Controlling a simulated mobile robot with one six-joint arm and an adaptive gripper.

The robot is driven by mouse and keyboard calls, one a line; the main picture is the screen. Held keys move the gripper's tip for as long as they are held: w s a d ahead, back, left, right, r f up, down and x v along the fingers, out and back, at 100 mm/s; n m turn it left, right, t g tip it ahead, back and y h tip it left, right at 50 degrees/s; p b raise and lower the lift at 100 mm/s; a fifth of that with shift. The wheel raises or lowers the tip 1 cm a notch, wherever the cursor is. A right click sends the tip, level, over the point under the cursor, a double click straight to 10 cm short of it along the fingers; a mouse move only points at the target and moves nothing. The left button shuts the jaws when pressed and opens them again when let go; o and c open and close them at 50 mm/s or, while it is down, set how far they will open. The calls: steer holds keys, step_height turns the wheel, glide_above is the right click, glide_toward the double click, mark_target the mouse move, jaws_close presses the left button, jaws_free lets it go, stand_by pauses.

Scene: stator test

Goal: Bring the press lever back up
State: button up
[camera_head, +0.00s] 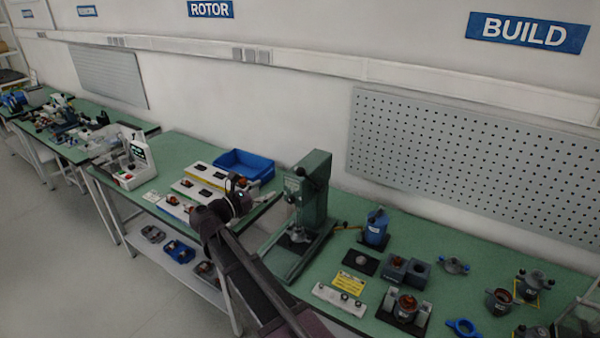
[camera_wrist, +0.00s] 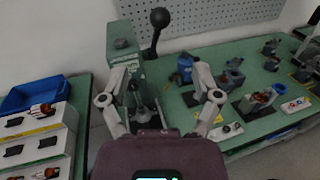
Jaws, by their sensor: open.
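The green arbor press (camera_head: 312,195) stands at the left end of the build table. It also shows in the wrist view (camera_wrist: 122,50), left of centre. Its dark lever (camera_wrist: 152,46) with a black ball knob (camera_wrist: 160,18) shows in the wrist view, slanting up and slightly right from the press head, knob uppermost. In the head view my gripper (camera_head: 238,188) is left of the press.
A blue bin (camera_head: 245,164) and white parts trays (camera_head: 205,180) sit on the left table. A blue-bodied unit (camera_head: 376,228), dark blocks (camera_head: 407,271) and other small fixtures stand right of the press. A perforated panel (camera_head: 470,165) hangs behind. A gap separates the tables.

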mark_target(297, 173)
steer(key=x, duration=1.3)
steer(key=shift+w+d+f, duration=0.1)
steer(key=shift+w+d, duration=0.15)
steer(key=shift+w, duration=0.05)
jaws_close()
